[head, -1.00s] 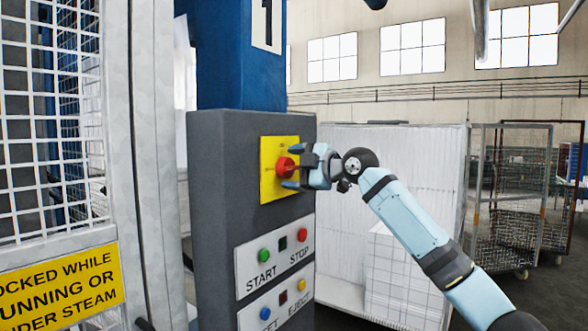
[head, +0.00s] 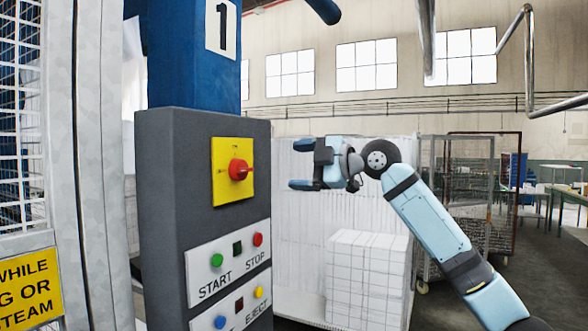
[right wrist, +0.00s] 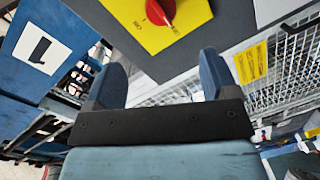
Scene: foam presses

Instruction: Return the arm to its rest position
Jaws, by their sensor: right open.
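My right gripper (head: 300,169) is open and empty, to the right of the grey control post and clear of it. Its arm comes in from the lower right of the head view. The red rotary switch (head: 239,169) sits on a yellow plate (head: 219,190) on the post. In the right wrist view the two blue fingers stand apart with nothing between them, and the red switch (right wrist: 160,12) shows beyond them at the top. My left gripper is not in view.
The grey control post (head: 175,200) carries START, STOP and EJECT buttons and a partly cut-off one. A mesh guard (head: 22,130) stands at the left. White stacked blocks (head: 365,270) and wire cage trolleys (head: 455,190) stand behind my right arm. Pipes (head: 525,60) hang at the upper right.

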